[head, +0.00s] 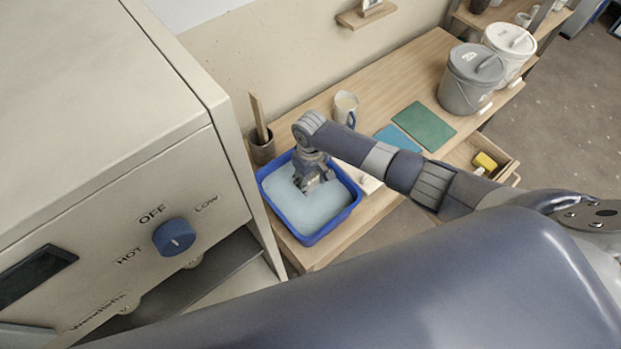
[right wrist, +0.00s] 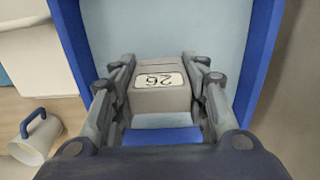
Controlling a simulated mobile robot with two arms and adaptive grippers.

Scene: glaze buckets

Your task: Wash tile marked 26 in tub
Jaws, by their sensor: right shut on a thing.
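The blue tub (head: 353,207) with pale blue water stands on the near left end of the wooden table. My right gripper (head: 314,186) points down into the tub. In the right wrist view my right gripper (right wrist: 158,100) is shut on the grey tile marked 26 (right wrist: 161,98), with a finger on each side and the label readable upside down. The tub's blue wall (right wrist: 258,60) shows around it in that view. In the head view the tile is hidden by the gripper, and its depth in the water cannot be told. My left gripper is not in view.
A mug (head: 345,106) and a dark pot with a wooden tool (head: 262,146) stand behind the tub. A green mat (head: 424,126), a grey bucket (head: 470,80) and a white bucket (head: 507,48) are further right. A kiln-like box (head: 110,150) with a dial stands left.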

